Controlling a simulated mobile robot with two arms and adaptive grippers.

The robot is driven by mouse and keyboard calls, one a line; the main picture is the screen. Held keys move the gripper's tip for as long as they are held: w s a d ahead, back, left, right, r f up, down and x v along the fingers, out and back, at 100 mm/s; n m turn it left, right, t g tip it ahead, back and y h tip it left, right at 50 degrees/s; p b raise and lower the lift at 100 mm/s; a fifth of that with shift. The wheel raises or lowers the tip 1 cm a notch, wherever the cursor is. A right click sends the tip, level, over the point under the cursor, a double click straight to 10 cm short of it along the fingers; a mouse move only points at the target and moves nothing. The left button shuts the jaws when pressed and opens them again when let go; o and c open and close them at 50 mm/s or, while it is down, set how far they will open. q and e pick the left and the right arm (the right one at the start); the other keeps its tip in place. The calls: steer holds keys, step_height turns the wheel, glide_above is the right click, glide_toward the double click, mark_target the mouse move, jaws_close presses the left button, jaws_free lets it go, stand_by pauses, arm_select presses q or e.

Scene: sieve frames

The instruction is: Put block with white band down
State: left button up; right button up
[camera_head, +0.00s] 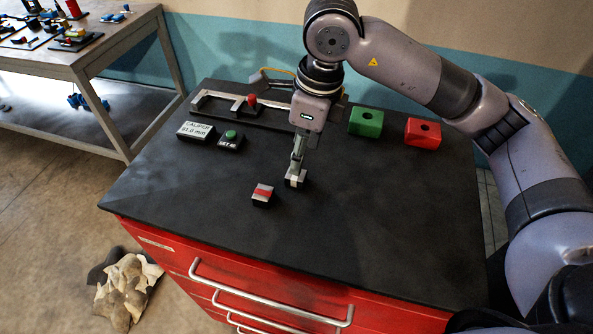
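The block with white band (296,180) is a small dark block with a pale stripe, near the middle of the black top of the red cabinet. My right gripper (297,172) points down over it, its fingers closed on the block and partly hiding it. The block is at or very near the surface; I cannot tell whether it touches. A similar dark block with a red band (263,194) stands just left of it, apart from it. My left gripper is not in view.
Behind stand a caliper fixture (225,103) with a red knob, a display (196,130) reading "CALIPER", a green-button box (230,138), a green holed box (366,122) and a red holed box (422,133). The black top (390,220) is clear at front and right.

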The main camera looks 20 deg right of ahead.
mark_target(296, 178)
steer(key=shift+a+f, duration=0.15)
steer(key=shift+f, duration=0.3)
steer(key=f+p, duration=0.2)
steer(key=f, duration=0.1)
steer(key=f+p, duration=0.1)
steer(key=shift+w+a+f, duration=0.1)
steer(key=shift+a+f, duration=0.1)
steer(key=shift+a, duration=0.05)
steer(key=shift+f, duration=0.25)
steer(key=shift+w, duration=0.1)
steer(key=shift+c, duration=0.4)
steer(key=shift+c, duration=0.7)
jaws_close()
